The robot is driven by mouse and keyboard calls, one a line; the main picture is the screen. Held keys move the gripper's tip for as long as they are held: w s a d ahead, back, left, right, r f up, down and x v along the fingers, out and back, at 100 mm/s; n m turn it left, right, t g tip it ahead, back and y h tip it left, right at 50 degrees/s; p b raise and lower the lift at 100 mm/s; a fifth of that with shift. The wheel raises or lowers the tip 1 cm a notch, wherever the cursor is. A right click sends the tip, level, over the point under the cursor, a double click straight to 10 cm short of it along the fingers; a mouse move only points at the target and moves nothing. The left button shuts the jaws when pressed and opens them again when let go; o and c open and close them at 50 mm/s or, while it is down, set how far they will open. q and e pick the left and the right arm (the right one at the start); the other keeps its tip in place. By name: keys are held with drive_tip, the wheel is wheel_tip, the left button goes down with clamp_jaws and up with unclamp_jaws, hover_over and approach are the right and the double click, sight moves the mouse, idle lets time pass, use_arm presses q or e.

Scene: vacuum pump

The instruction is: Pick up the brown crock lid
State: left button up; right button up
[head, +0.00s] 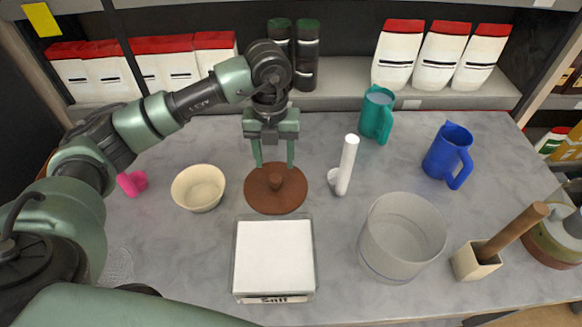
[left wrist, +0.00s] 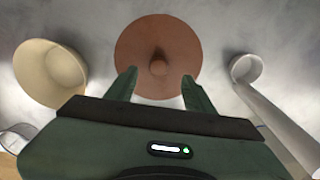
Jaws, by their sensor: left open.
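The brown crock lid (head: 262,200) is a flat round disc with a small knob in its middle, lying on the grey table. It also shows in the left wrist view (left wrist: 182,42), just beyond the fingertips. My left gripper (head: 274,165) is open, pointing down over the far part of the lid, with its fingers apart and nothing between them. In the left wrist view the fingers (left wrist: 160,74) flank the knob on either side in the picture. I cannot tell how high the tips are above the lid. My right gripper is not in view.
A cream bowl (head: 198,188) stands left of the lid, and a white scoop (head: 346,166) stands close on its right. A salt box (head: 273,256) is in front. A clear container (head: 402,238), teal jug (head: 376,115) and blue jug (head: 448,152) stand further right.

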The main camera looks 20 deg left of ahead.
sight(275, 178)
use_arm(q)
drive_tip(key=shift+w+a+f, duration=0.15)
drive_tip(key=shift+s+f+p, duration=0.2)
drive_tip(key=shift+f+p, duration=0.1)
drive_tip(key=shift+f, duration=0.2)
drive_tip(key=shift+s+f+p, duration=0.2)
drive_tip(key=shift+f+p, duration=0.1)
drive_tip(key=shift+f, duration=0.2)
wheel_tip(275, 178, down, 2)
drive_tip(key=shift+s+f+p, duration=0.1)
drive_tip(key=shift+f+p, duration=0.05)
drive_tip(key=shift+p, duration=0.65)
wheel_tip(275, 178, down, 2)
drive_tip(key=shift+f, duration=0.45)
clamp_jaws()
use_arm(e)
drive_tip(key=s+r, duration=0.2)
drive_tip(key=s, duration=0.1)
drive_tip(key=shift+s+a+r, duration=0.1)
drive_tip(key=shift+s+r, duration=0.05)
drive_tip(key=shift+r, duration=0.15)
